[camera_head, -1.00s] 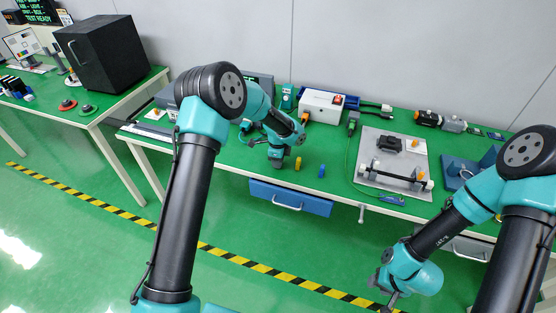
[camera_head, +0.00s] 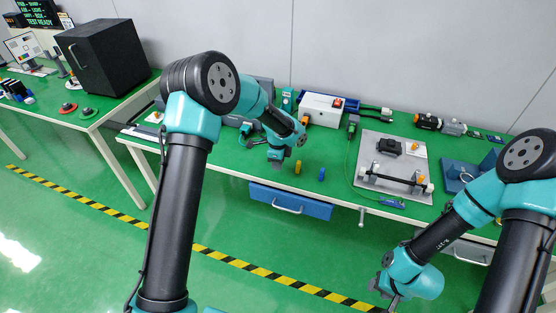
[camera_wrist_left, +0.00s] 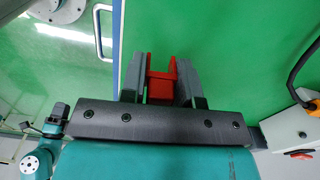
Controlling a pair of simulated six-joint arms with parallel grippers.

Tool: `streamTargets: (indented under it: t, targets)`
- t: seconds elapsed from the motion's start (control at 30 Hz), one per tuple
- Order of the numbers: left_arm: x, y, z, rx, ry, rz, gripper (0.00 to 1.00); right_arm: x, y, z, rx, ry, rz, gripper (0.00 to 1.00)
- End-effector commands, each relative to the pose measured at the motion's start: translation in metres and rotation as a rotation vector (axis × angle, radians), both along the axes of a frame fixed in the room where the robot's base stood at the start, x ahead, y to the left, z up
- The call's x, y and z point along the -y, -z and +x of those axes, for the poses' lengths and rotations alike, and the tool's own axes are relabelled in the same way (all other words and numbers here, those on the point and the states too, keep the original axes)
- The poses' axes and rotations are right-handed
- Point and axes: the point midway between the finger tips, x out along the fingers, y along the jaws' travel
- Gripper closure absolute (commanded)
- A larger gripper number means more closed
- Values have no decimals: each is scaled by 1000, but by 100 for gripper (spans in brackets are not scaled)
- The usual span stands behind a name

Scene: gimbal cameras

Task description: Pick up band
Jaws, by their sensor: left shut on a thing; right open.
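My left gripper (camera_head: 275,160) is over the green bench top, left of a small yellow piece (camera_head: 298,167) and a small blue piece (camera_head: 322,173). In the left wrist view its fingers (camera_wrist_left: 160,80) are shut on a red piece, likely the band (camera_wrist_left: 161,84). The red piece sits between the two grey fingers; its lower part is hidden by the gripper body. In the head view the red piece is hidden. My right gripper (camera_head: 393,300) is open and low, in front of the bench, near the picture's bottom edge.
A white box (camera_head: 322,109) with a red switch stands behind the small pieces. A grey plate (camera_head: 367,178) with a black bar fixture lies to the right, with a blue bracket beyond it. A blue drawer (camera_head: 290,200) is under the bench's front edge.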

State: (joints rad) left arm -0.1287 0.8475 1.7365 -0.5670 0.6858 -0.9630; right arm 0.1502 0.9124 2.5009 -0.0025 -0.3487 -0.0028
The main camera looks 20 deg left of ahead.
Motion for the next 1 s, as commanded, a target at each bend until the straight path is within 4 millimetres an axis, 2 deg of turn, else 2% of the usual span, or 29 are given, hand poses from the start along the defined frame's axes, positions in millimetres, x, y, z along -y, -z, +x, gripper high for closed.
streamTargets:
  t: [0.4,0.53,0.7,1.0]
  targets:
    - [24,-9,-86,-2,2,1,92,0,0,0,0,0,0,57]
    - [31,-11,-108,-1,2,0,92,0,0,0,0,0,0,57]
    - [35,-12,-123,-1,1,0,92,0,0,0,0,0,0,57]
    - [36,-12,-128,0,-1,0,92,0,0,0,0,0,0,57]
